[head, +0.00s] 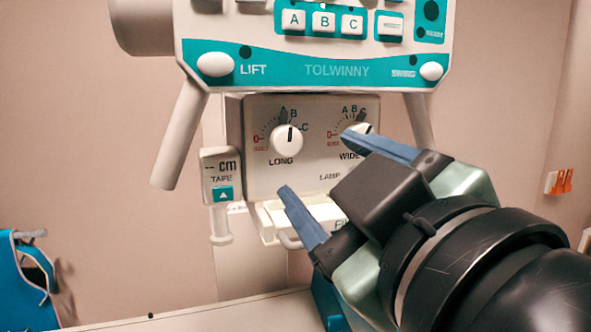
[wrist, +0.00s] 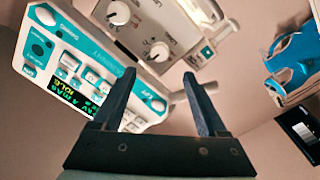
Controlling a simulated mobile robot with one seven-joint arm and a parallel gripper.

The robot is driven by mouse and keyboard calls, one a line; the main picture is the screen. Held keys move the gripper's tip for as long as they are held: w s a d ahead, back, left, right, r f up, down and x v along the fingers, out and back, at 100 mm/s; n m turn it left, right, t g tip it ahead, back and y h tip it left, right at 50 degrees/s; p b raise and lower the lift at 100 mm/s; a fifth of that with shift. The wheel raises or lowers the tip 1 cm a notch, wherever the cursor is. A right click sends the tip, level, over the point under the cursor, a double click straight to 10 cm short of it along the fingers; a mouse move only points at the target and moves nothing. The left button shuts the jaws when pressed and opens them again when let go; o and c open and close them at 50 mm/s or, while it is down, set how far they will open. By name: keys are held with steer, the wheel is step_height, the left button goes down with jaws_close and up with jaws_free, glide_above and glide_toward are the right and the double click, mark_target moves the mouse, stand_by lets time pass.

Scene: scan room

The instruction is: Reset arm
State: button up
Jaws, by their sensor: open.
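My gripper (head: 314,163) is open and empty, its two blue fingers reaching up and left toward the white control box (head: 315,112). In the head view the upper finger overlaps the lower part of the WIDE knob (head: 364,129); I cannot tell whether they touch. The LONG knob (head: 287,139) is left of that finger and clear in view, its dark mark pointing about straight up. In the wrist view the open fingers (wrist: 156,62) frame the box, with the LONG knob (wrist: 160,51) between them and the WIDE knob (wrist: 118,12) near the top.
A teal and white panel (head: 318,70) with A, B, C buttons overhangs the box. A tape unit (head: 221,176) hangs at the box's left. A drawer-like white part (head: 270,218) is below. A blue bag (head: 25,280) is at far left, orange clips (head: 561,181) at far right.

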steer(key=shift+v, duration=1)
